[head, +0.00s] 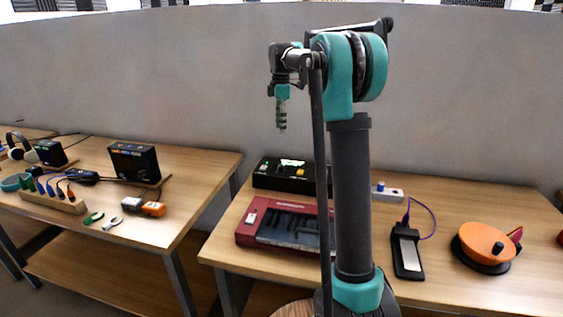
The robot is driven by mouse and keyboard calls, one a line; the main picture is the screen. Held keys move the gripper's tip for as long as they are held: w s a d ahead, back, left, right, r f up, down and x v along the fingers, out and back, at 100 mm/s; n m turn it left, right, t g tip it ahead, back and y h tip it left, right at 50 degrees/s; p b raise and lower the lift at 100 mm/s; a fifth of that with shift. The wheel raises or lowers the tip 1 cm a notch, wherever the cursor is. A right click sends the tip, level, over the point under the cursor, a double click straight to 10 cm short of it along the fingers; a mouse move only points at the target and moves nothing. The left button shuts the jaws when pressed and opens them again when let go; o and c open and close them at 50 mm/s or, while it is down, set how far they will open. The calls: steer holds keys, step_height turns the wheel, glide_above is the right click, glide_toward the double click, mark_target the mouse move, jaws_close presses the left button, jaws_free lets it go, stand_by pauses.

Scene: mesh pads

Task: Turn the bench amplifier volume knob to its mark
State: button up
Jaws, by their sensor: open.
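My gripper (282,124) points straight down in the air, in front of the grey wall and above the back of the right bench. It is empty and open, touching nothing. Below it stands a black box (262,176) with a lit green display and a small yellow patch, perhaps the bench amplifier. My arm hides its right end. No volume knob or mark can be made out on it. A dark red unit (250,219) with a dark slotted top lies in front of it, partly behind my arm.
A left bench (205,165) carries cables, tools and black boxes. A gap separates the benches.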

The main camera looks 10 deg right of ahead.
mark_target(281, 165)
step_height(281, 165, down, 17)
steer(key=shift+r, duration=0.1)
stand_by(0.4)
jaws_close()
